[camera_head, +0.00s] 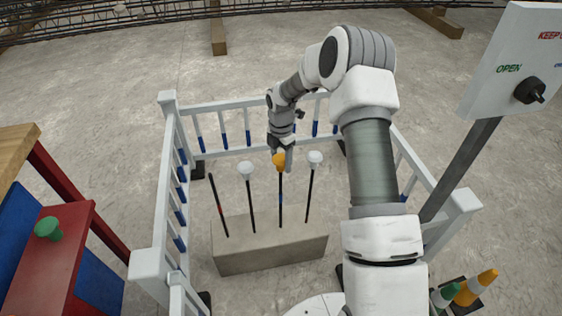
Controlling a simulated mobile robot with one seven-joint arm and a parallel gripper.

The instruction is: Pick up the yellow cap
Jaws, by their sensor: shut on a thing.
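The yellow cap (279,160) is at the top of a thin dark bar (281,205) that stands up from a concrete block. My gripper (282,152) points down at the cap from above and is shut on it. The gripper's fingers are small in this view and partly merge with the cap's upper edge. I cannot tell whether the cap still touches the bar's tip or is just above it.
The concrete block (270,255) holds several upright bars. White caps sit on the bars to the left (246,170) and right (315,158); the far-left bar (218,205) is bare. A white railing (165,190) surrounds the block. A sign panel (515,65) stands at right, cones (475,288) below.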

